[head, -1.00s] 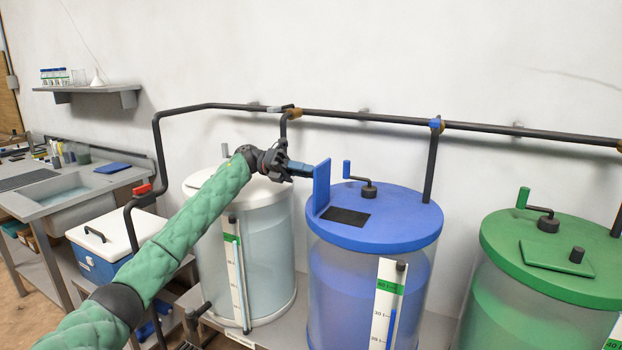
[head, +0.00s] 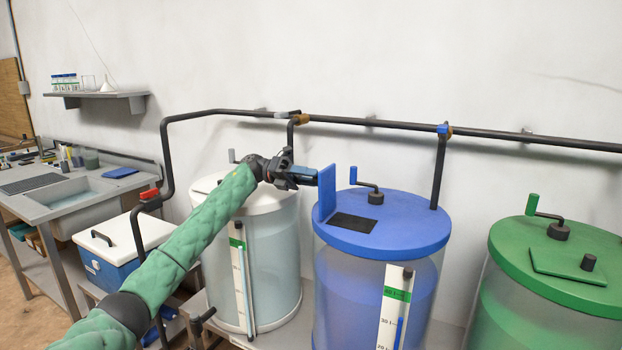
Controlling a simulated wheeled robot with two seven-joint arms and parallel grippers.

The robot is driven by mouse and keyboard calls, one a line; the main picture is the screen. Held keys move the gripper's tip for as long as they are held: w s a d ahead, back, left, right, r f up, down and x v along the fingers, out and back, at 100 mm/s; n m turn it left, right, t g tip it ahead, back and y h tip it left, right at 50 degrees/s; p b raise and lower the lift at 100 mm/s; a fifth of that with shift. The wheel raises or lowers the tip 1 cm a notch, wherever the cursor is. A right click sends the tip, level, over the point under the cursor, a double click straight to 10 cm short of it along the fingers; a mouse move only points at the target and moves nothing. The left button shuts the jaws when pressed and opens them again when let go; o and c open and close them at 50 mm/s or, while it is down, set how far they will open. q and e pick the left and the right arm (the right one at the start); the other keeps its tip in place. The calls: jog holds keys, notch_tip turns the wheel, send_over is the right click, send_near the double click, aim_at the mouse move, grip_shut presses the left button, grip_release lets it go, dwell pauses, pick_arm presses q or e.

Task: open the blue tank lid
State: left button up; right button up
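The blue tank (head: 372,300) stands in the middle of the row, with a round blue top (head: 400,228). Its small blue lid flap (head: 327,193) stands upright on the left side of a dark rectangular opening (head: 353,222). My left gripper (head: 313,178) is at the left face of the flap, its tips touching or very close to it. Any knob on that face is hidden by the gripper, and I cannot see whether the fingers are closed on one. My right gripper is out of view.
A blue crank (head: 366,185) stands behind the opening. A dark pipe (head: 400,126) runs along the wall behind the tanks. A white-topped tank (head: 270,255) stands left, under my arm, and a green-topped tank (head: 565,250) stands right, its hatch shut.

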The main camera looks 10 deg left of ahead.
pick_arm(q)
jog(key=b+v, duration=0.1)
jog(key=v, duration=0.6)
jog(key=shift+a, duration=0.35)
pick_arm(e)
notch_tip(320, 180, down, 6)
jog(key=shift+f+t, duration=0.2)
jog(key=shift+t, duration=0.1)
pick_arm(q)
jog(key=shift+w, duration=0.15)
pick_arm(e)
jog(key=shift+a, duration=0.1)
